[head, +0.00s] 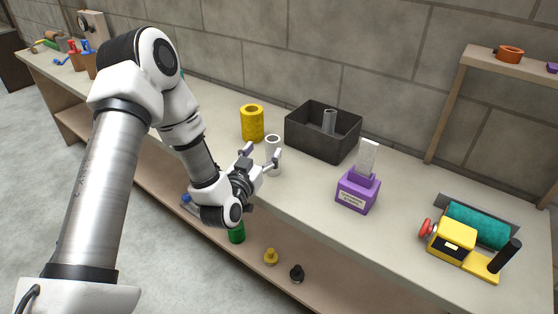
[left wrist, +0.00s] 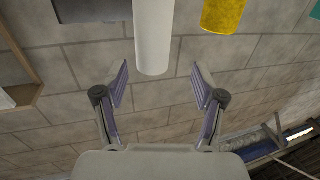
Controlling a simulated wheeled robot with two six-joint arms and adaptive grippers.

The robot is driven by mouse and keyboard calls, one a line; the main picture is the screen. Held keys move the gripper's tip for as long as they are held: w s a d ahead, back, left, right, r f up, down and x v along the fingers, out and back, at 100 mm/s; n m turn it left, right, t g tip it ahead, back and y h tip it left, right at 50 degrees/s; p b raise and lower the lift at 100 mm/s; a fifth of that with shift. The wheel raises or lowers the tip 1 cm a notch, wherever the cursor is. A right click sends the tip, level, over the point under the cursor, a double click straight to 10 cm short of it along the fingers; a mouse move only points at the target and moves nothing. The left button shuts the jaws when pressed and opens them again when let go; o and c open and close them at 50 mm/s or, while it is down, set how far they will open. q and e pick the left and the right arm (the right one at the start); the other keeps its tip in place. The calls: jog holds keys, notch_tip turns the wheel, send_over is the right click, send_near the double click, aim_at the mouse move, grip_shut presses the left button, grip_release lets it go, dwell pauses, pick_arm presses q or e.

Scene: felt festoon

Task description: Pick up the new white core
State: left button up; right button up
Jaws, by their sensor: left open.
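The white core (head: 274,146) is an upright hollow cylinder on the bench, between the yellow roll and the dark box. It also shows in the left wrist view (left wrist: 153,35), lined up between my two finger pads. My left gripper (head: 263,156) is open and empty, with its fingers spread to either side of the core at close range. In the left wrist view gaps show between the core and both pads. I cannot tell how deep the core sits between the fingers. My right gripper is not in view.
A yellow roll (head: 252,124) stands behind the core. A dark open box (head: 310,140) with a grey core (head: 329,121) inside is close to the right. A purple stand (head: 357,192) holds a pale block. A yellow device (head: 452,240) with a teal roll (head: 479,224) is farther right.

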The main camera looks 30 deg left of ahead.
aim_at(270, 145)
pick_arm(q)
jog(key=w, duration=0.3)
jog(key=w+r+p, duration=0.1)
jog(key=shift+w+d, duration=0.25)
jog(key=shift+w, duration=0.1)
jog(key=shift+w+a+f, duration=0.2)
jog(key=shift+w+a, duration=0.1)
jog(key=shift+a, duration=0.15)
jog(key=shift+d, duration=0.1)
jog(key=c, duration=1.3)
jog(key=shift+o, duration=0.2)
jog(key=shift+r, duration=0.1)
